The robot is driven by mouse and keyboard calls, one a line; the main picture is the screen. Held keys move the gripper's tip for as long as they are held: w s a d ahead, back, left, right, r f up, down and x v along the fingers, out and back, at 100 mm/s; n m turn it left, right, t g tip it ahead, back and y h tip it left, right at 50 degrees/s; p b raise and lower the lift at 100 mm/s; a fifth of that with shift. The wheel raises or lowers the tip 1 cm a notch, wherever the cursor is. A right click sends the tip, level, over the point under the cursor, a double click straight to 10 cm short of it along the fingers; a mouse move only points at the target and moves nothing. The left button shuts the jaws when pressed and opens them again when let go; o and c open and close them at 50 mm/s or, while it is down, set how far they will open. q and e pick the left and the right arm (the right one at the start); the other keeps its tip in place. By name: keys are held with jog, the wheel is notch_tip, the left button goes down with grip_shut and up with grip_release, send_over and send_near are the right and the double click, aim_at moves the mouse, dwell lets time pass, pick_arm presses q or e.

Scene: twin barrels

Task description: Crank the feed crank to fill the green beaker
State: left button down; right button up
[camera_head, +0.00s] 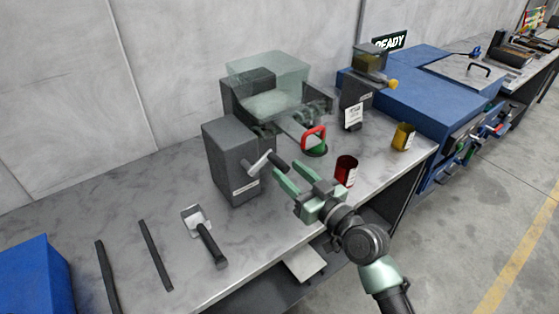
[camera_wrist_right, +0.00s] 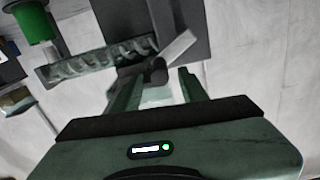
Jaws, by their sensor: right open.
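The feed crank (camera_head: 262,165) sits on the side of a grey box (camera_head: 232,160), with a pale arm and a black handle. My right gripper (camera_head: 277,177) is open, with its green fingertips close to that handle. In the right wrist view, the crank's pale arm (camera_wrist_right: 178,48) and dark handle end appear between and just beyond the open fingers (camera_wrist_right: 157,86). I cannot tell whether the fingers straddle the handle. My left gripper is out of view.
A red beaker (camera_head: 346,171) stands close to the right gripper, and a yellow beaker (camera_head: 403,137) stands farther right. A scoop (camera_head: 207,238) and two dark bars lie at the front left. A machine with a clear hopper (camera_head: 270,90) stands behind. A blue machine (camera_head: 420,90) is at right.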

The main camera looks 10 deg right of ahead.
aim_at(279, 163)
jog(key=shift+p+x, duration=0.35)
jog(key=shift+x, duration=2.05)
grip_shut()
